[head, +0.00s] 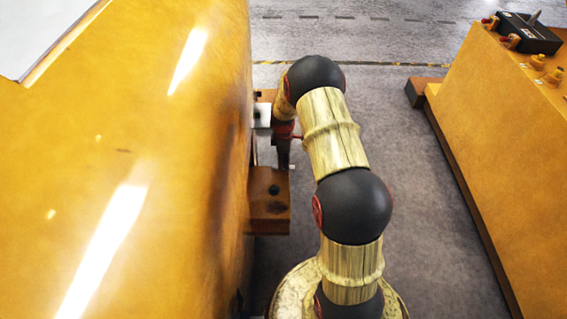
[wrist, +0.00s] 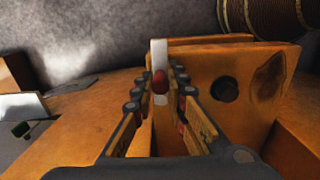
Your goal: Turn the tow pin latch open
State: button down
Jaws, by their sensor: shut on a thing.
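The tow pin latch shows in the wrist view as a pale metal strip (wrist: 159,52) with a red knob (wrist: 160,82) in front of it. My gripper (wrist: 161,88) is shut on the red knob, with one finger on each side. Behind it stands an orange bracket plate (wrist: 268,78) with a dark round hole. In the head view my gripper (head: 284,146) reaches the side of the large yellow casting (head: 150,120), above a brown bracket (head: 268,211). A bright metal piece (head: 262,115) shows beside it. My arm hides most of the latch there.
A second yellow casting (head: 495,130) stands at the right, with a black box (head: 530,33) and small fittings on top. Grey floor (head: 420,190) lies open between the castings. A ribbed brown cylinder (wrist: 265,15) shows at the top right of the wrist view.

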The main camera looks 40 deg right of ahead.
jog(key=shift+w+n, duration=0.15)
jog(key=shift+n, duration=0.15)
jog(key=c, duration=1.7)
grip_release()
jog(key=shift+c, duration=0.2)
jog(key=shift+r, duration=0.1)
notch_tip(320, 180, up, 12)
